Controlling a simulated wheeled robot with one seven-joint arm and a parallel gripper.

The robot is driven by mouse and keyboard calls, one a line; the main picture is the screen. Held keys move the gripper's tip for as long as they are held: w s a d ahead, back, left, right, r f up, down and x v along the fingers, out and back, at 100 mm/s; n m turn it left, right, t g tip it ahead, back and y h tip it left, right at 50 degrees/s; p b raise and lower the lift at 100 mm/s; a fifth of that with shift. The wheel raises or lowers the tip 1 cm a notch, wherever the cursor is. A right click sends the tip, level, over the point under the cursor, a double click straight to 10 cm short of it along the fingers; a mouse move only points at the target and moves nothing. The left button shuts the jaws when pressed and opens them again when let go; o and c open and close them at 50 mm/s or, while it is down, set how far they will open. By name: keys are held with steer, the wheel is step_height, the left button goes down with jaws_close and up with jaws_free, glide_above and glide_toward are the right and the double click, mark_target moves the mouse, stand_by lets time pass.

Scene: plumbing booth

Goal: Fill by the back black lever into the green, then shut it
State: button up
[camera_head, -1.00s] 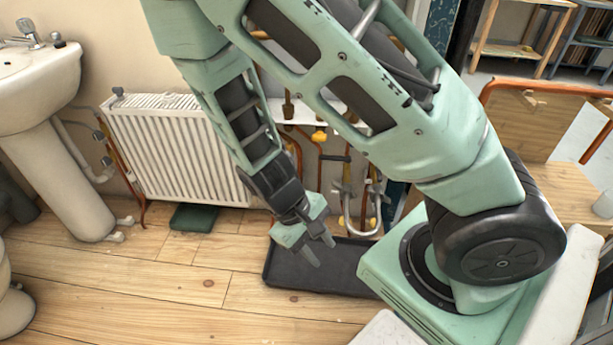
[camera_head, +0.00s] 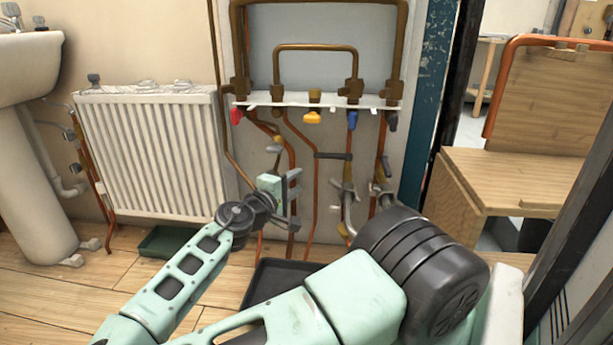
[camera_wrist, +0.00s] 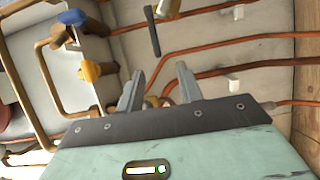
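A black lever (camera_head: 333,156) sits on a copper pipe on the wall below the manifold. It also shows in the wrist view (camera_wrist: 152,31), beyond my fingertips and apart from them. A dark green tray (camera_head: 172,241) lies on the floor under the radiator. A black tray (camera_head: 275,280) lies on the floor below the pipes, partly hidden by my arm. My gripper (camera_head: 296,186) is in front of the pipes, left of and a little below the black lever. In the wrist view my gripper (camera_wrist: 158,84) has its fingers spread with nothing between them.
Red, yellow (camera_head: 312,117), blue (camera_head: 352,120) and dark grey (camera_head: 391,121) handles hang under the white manifold bar. A white radiator (camera_head: 150,155) and a basin (camera_head: 32,140) are at left. A wooden bench (camera_head: 520,180) is at right. Floor at front left is clear.

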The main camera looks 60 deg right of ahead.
mark_target(319, 156)
steer(key=shift+t, duration=0.3)
steer(key=w+d+p, duration=0.1)
steer(key=d, duration=0.4)
steer(key=w+d+p, duration=0.1)
steer(key=d, duration=0.5)
steer(key=d+p, duration=0.2)
steer(key=d, duration=0.3)
steer(key=shift+w+d+r, duration=0.25)
steer(key=shift+w+d, duration=0.15)
steer(key=shift+c, duration=0.3)
jaws_close()
